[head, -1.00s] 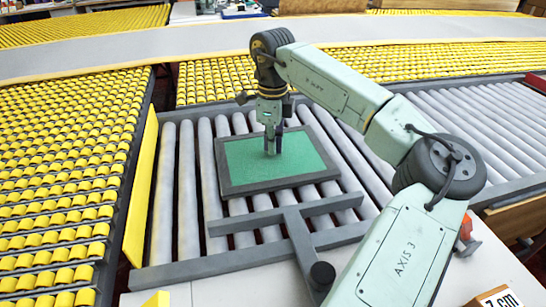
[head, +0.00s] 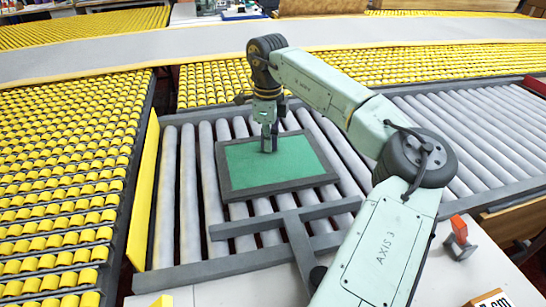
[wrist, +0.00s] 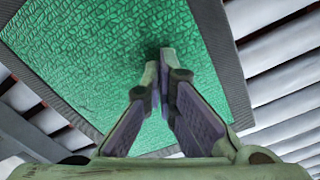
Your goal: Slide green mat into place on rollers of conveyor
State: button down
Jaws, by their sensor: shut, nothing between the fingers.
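The green mat (head: 295,165) with a dark grey border lies flat on the grey rollers (head: 188,195) of the conveyor. It sits a little askew, beyond a grey T-shaped bar (head: 285,222), with a gap of rollers between them. My gripper (head: 269,146) points down over the upper middle of the mat, with its fingertips shut and empty. In the wrist view, the fingertips (wrist: 165,62) meet at the green textured surface (wrist: 90,60) and seem to touch it; exact contact cannot be told.
A yellow guard plate (head: 143,190) stands along the left side of the rollers. Yellow wheel conveyors (head: 60,170) lie to the left and behind. More grey rollers (head: 470,125) extend right. An orange-topped part (head: 459,232) stands on the white surface at lower right.

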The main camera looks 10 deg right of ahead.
jog(key=shift+w, duration=0.25)
jog(key=shift+w+a+p, duration=0.1)
jog(key=shift+w+p, duration=0.95)
jog(key=shift+w, duration=0.3)
jog(key=shift+w+f+p, duration=0.1)
jog(key=shift+w+p, duration=0.2)
jog(key=shift+w, duration=0.3)
jog(key=shift+w+p, duration=0.5)
jog(key=shift+p, duration=0.15)
jog(key=shift+w+r+p, duration=0.2)
jog(key=shift+w+p, duration=0.6)
jog(key=shift+w, duration=0.15)
jog(key=shift+w+f+p, duration=0.15)
jog(key=shift+w+p, duration=0.25)
jog(key=shift+w, duration=0.15)
